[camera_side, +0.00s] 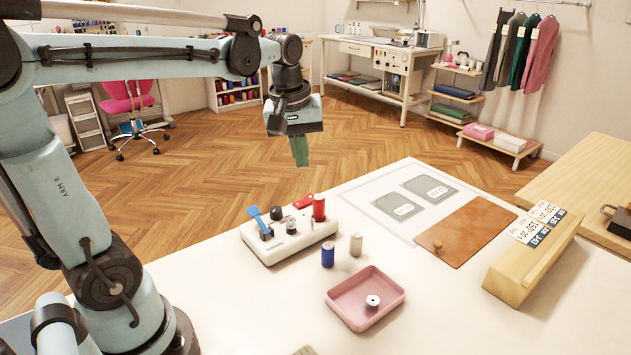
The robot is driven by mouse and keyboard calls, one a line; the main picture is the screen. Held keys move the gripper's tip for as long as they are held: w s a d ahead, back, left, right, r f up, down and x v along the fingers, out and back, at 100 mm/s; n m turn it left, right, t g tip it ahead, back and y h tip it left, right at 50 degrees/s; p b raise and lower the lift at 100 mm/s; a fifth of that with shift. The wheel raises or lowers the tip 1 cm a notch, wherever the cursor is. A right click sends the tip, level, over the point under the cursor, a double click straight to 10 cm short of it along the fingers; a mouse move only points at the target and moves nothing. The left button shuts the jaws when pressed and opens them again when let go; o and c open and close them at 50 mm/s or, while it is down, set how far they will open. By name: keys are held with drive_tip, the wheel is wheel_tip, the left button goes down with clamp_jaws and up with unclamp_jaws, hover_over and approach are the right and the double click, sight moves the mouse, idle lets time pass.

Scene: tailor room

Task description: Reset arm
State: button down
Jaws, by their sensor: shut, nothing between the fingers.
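My gripper (300,151) hangs pointing down from my arm, in the upper middle of the side view. Its green fingers are together with nothing held. It is high up and appears against the wooden floor, above and behind the white block on the table. It touches nothing that I can see. My arm reaches across the upper left of the view.
The white table (230,315) holds a white block (290,243) with a red spool (319,208), a blue spool (328,252), a beige spool (356,244), a pink tray (379,315) with a small bobbin, a brown leather piece (468,230) and a wooden block (530,263).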

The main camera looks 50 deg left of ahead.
drive_tip(key=s+d+f+m+t, duration=0.5)
drive_tip(key=d+m, duration=0.3)
drive_tip(key=m, duration=0.2)
drive_tip(key=shift+s+d+f+m+h, duration=0.3)
drive_tip(key=shift+s+f+h, duration=0.1)
drive_tip(key=shift+s, duration=0.5)
drive_tip(key=shift+r, duration=0.1)
